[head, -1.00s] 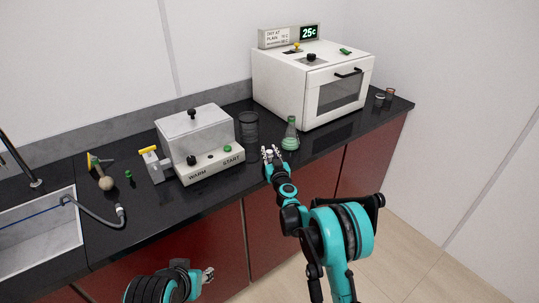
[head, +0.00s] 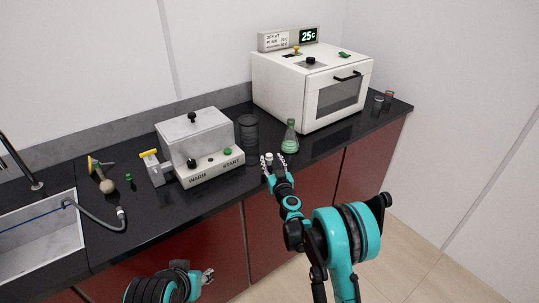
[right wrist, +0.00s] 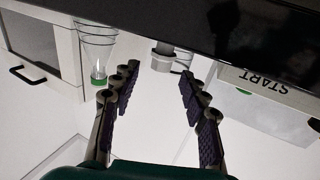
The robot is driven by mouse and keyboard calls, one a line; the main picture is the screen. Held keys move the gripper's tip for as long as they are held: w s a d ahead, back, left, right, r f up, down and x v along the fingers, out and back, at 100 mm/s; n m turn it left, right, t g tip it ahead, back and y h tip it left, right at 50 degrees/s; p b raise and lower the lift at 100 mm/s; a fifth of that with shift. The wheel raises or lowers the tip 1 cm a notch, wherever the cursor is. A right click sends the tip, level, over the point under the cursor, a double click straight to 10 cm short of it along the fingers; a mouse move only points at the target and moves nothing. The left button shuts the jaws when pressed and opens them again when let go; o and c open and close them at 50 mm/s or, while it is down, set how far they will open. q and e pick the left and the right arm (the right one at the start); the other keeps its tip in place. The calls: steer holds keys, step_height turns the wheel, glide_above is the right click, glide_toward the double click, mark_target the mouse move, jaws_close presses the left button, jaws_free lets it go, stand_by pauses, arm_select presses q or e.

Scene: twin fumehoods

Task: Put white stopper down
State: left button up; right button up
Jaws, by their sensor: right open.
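The white oven (head: 312,90) stands behind. Small glasses (head: 378,101) are at far right.

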steer(key=p+v, duration=0.1)
steer(key=v, duration=0.7)
steer(key=s+r+n+g+y, duration=0.2)
steer(key=s+r+g, duration=0.2)
steer(key=s+r, duration=0.9)
steer(key=s+d+f+m+g+h, duration=0.1)
steer(key=s+d+f+g+h, duration=0.1)
steer(key=s+d, duration=0.3)
steer(key=s+d+f+m+g+h, duration=0.2)
steer(key=s+d, duration=0.3)
steer(key=s, duration=0.7)
steer(key=s+d+f+m+g+h, duration=0.1)
steer(key=s+d+f, duration=0.3)
steer(key=s, duration=0.5)
steer(key=shift+s+d+f+m+g+h, duration=0.3)
steer(key=shift+d+m+g+h, duration=0.15)
steer(key=shift+g+h, duration=0.25)
